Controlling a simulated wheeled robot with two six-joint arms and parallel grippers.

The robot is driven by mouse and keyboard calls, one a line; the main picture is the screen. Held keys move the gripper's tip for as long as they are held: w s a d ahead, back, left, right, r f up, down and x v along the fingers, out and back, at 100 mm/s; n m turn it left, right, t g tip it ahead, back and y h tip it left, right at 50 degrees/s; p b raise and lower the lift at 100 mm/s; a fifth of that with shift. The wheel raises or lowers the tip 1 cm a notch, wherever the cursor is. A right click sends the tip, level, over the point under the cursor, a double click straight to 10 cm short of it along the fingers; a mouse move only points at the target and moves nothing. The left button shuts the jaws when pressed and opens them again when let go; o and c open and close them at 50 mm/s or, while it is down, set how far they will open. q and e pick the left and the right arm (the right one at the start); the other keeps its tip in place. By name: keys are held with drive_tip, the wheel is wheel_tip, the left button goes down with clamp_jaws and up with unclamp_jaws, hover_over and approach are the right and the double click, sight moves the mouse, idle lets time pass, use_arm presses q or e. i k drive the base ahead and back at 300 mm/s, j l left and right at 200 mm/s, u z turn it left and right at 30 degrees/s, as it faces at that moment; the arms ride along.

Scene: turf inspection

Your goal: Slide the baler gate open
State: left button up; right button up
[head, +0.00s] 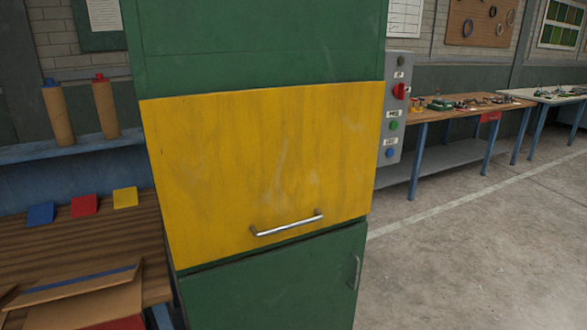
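The baler (258,42) is a tall green cabinet in the middle of the head view. Its gate (230,150) is a yellow panel that covers the middle of the front. A silver bar handle (287,224) runs across the gate near its lower edge. The gate looks shut, with its lower edge close above the green lower door (275,285). That door has a small upright handle (355,272) at its right. Neither of my grippers is in view.
A control box (396,108) with a red switch and several buttons is on the baler's right side. At left are a wooden bench (95,235) with coloured cards and an open cardboard box (75,297). Workbenches (465,104) stand behind at right. The floor (470,250) at right is clear.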

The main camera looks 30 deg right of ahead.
sight(235, 171)
drive_tip(key=z, duration=0.7)
drive_tip(key=i+l+z, duration=0.2)
drive_tip(key=z, duration=0.3)
drive_tip(key=i+l+z, duration=0.1)
drive_tip(key=i+z, duration=0.15)
drive_tip(key=z, duration=0.2)
